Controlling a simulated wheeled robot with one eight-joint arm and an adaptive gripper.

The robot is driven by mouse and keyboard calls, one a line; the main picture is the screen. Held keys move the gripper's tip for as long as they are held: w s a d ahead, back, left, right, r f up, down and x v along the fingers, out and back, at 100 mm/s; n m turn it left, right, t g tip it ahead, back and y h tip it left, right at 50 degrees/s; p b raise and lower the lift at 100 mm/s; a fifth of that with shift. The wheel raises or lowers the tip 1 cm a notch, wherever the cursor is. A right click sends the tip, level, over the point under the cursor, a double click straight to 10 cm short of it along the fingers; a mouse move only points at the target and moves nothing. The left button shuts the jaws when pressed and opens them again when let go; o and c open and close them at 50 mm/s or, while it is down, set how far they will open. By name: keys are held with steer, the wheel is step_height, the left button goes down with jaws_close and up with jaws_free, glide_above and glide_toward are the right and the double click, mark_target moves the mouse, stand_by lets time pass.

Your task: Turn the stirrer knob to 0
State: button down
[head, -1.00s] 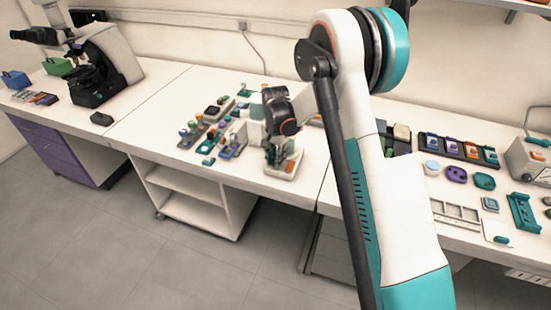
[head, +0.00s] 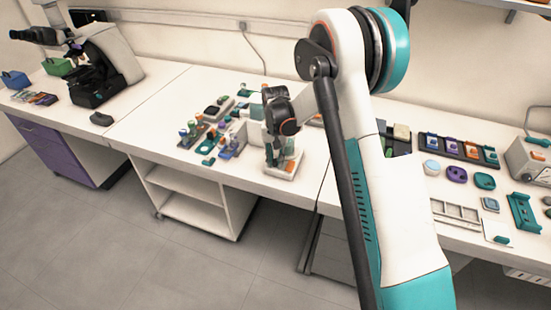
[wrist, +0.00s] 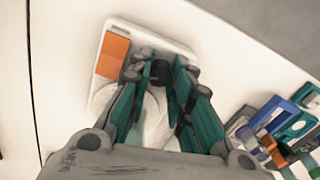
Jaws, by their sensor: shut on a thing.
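The stirrer is a white device with an orange panel (wrist: 112,55) on the bench; its white body (wrist: 178,44) shows in the wrist view. A black knob (wrist: 162,72) sits on it, between my fingers. My gripper (wrist: 160,85) has teal finger pads and is shut on the knob from above. In the head view my gripper (head: 275,155) is low over the stirrer (head: 292,165), hiding the knob. The knob's pointer and any scale marks are not readable.
Several small coloured parts and racks (head: 215,130) stand left of the stirrer, also at the lower right in the wrist view (wrist: 285,130). The bench edge (head: 250,186) is close in front. A dark rack (head: 462,149) stands on the right.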

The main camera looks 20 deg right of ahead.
mark_target(275, 160)
steer(key=shift+n, duration=0.5)
steer(key=c, duration=1.7)
jaws_free()
step_height(275, 160, up, 12)
steer(key=shift+a, duration=0.1)
